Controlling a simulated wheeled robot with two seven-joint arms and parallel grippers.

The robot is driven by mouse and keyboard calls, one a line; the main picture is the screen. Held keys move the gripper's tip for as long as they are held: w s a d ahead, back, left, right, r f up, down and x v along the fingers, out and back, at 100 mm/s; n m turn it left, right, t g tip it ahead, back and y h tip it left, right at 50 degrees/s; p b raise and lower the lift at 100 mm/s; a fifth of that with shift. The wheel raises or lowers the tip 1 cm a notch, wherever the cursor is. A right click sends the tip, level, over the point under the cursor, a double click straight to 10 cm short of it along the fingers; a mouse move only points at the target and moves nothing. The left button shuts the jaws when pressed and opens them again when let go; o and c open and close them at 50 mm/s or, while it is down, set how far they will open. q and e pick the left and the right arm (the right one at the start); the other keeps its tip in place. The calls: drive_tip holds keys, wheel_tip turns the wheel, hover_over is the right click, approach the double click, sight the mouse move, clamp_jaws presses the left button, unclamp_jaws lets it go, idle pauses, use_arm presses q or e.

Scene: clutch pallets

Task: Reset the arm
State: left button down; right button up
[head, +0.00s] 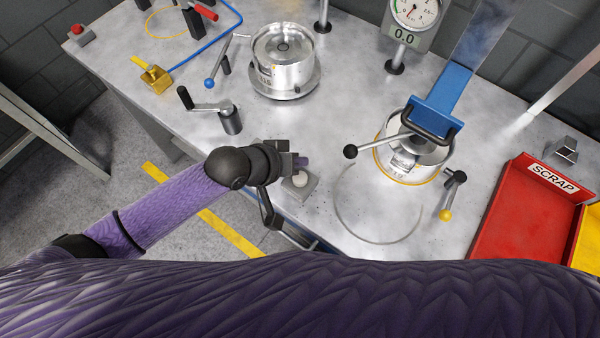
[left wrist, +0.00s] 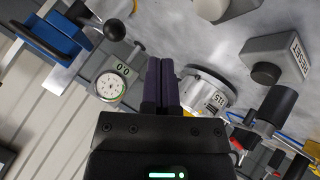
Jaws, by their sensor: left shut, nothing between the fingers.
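My left gripper (head: 300,161) is over the front edge area of the metal bench, by a small grey box with a round button (head: 300,180). Whether it touches the box cannot be told. In the left wrist view its dark fingers (left wrist: 161,85) are together with nothing between them. That view also shows a grey box labelled RESET (left wrist: 288,46) with a dark round button, to the right of the fingers and apart from them. My right gripper is in neither view.
A round metal fixture (head: 284,50) stands at the back. A second one (head: 420,172) sits under a blue clamp (head: 442,95), near a gauge reading 0.0 (head: 412,18). A crank (head: 230,121) stands left of my gripper. A red SCRAP tray (head: 515,240) is at right.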

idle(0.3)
use_arm(q)
drive_tip(key=shift+s+d+r, duration=0.1)
drive_tip(key=shift+s+d, duration=0.05)
drive_tip(key=shift+s, duration=0.05)
drive_tip(key=s+a+r+g+y, duration=0.25)
drive_tip(key=s+a+y, duration=0.45)
drive_tip(key=s+a, duration=0.7)
drive_tip(key=s+a+f+g+b, duration=0.2)
drive_tip(key=f+b, duration=0.7)
drive_tip(key=f, duration=2)
drive_tip(key=s+a+f+b, duration=0.1)
drive_tip(key=s+f+b, duration=0.4)
drive_tip(key=s+f, duration=0.9)
drive_tip(key=shift+a+f+m+y+b, duration=0.3)
drive_tip(key=shift+a+m+b, duration=0.05)
drive_tip(key=shift+m+b, duration=0.05)
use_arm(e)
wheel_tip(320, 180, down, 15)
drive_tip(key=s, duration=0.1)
